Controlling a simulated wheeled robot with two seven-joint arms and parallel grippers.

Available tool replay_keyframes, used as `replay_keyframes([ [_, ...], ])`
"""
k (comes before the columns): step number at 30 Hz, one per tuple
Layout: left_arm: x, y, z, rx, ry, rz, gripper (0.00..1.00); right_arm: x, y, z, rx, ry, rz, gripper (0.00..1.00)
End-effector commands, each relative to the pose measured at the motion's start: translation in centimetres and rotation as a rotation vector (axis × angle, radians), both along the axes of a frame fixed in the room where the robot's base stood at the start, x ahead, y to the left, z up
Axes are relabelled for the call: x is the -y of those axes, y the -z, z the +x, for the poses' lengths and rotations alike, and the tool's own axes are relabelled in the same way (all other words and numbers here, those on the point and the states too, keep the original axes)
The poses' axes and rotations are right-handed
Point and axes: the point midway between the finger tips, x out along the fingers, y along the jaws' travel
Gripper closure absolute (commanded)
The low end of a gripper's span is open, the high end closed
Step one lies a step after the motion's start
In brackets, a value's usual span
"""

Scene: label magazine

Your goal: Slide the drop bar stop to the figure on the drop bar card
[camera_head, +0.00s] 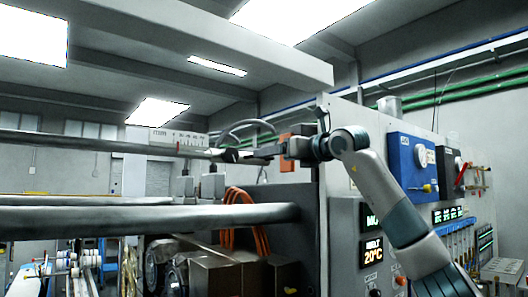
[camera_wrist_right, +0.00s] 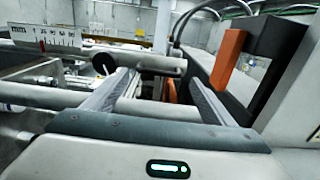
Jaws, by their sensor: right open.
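My right gripper (camera_head: 230,154) reaches in from the right to the end of a dark horizontal bar (camera_head: 90,142). In the right wrist view its two fingers (camera_wrist_right: 163,80) are apart. A grey cylinder with a dark end (camera_wrist_right: 150,62) shows between and just beyond the fingertips; I cannot tell whether they touch it. It may be the stop. A white scale marked "mm" (camera_wrist_right: 52,38) lies to its left, and this scale also shows above the bar in the head view (camera_head: 180,136). I cannot make out a drop bar card. My left gripper is not in view.
An orange block (camera_wrist_right: 229,58) on a dark bracket stands close right of the fingers. A thick lower bar (camera_head: 150,217) crosses below. A grey cabinet with displays (camera_head: 372,250) and a blue panel (camera_head: 412,165) stands at right.

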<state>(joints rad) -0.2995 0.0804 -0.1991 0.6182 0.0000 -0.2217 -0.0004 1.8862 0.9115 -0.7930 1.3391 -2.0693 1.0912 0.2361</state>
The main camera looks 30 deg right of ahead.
Motion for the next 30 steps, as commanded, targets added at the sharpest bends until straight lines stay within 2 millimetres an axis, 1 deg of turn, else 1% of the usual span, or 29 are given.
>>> replay_keyframes([
  [1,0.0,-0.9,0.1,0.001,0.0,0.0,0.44,-0.1,-0.3,1.0,-0.004,0.0,0.001,0.22],
  [6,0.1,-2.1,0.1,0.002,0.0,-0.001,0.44,-0.3,-0.3,3.7,-0.003,0.0,0.001,0.22],
  [12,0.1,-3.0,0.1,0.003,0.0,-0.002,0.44,-0.5,-0.1,5.7,-0.003,-0.001,0.001,0.22],
  [16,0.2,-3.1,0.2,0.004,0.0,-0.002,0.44,-0.5,0.0,6.2,-0.001,0.0,0.001,0.22],
  [24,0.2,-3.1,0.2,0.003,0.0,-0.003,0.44,-0.5,0.1,6.2,-0.001,0.0,0.0,0.22],
  [25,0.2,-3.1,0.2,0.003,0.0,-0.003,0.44,-0.5,0.1,6.2,-0.001,0.0,0.0,0.24],
  [26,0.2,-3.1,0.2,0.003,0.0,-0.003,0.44,-0.5,0.1,6.2,-0.001,0.0,0.0,0.31],
  [27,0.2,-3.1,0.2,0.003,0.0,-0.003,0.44,-0.5,0.1,6.2,-0.001,0.0,0.0,0.41],
  [29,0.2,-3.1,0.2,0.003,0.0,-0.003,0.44,-0.5,0.1,6.2,-0.001,0.0,0.0,0.55],
  [30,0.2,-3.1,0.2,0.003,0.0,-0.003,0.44,-0.5,0.0,6.2,-0.001,0.0,0.0,0.65],
])
